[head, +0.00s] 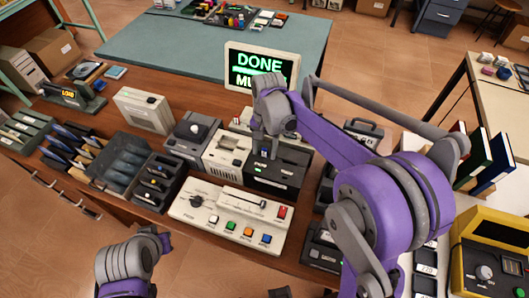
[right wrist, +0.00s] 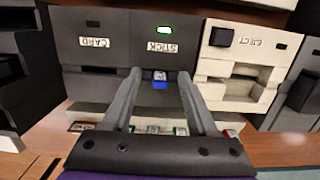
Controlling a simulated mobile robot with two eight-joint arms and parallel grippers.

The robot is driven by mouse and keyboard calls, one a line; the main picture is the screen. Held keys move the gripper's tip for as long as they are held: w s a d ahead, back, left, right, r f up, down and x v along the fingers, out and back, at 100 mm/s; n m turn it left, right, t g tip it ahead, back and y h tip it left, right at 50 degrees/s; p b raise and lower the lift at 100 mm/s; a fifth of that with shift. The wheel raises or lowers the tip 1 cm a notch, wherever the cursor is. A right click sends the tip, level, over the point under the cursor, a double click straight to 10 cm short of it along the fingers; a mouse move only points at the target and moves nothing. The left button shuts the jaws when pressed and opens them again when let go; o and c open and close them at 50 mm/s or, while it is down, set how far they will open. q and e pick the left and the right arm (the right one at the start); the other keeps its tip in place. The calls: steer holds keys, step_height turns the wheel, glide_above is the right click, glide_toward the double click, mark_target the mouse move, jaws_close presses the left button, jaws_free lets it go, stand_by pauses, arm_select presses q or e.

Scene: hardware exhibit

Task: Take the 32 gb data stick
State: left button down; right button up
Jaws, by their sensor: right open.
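A small blue data stick (right wrist: 159,85) with a pale end sits in a slot below the STICK label in the right wrist view. Its capacity marking is too small to read. The slot is in a dark reader (right wrist: 120,45), which also has a CARD slot and a lit green light; this looks like the black box (head: 286,176) in the head view. My right gripper (right wrist: 158,76) is open, with one finger on each side of the stick and visible gaps between. In the head view my right gripper (head: 265,152) is over the black box.
A white console (head: 215,213) with coloured buttons stands in front of the reader. A screen (head: 262,68) behind reads DONE. A cream box (head: 226,152) stands close on the left. Dark bins (head: 122,160) fill the bench farther left.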

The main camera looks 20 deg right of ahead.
jaws_close()
steer(key=shift+r, duration=0.1)
stand_by(0.3)
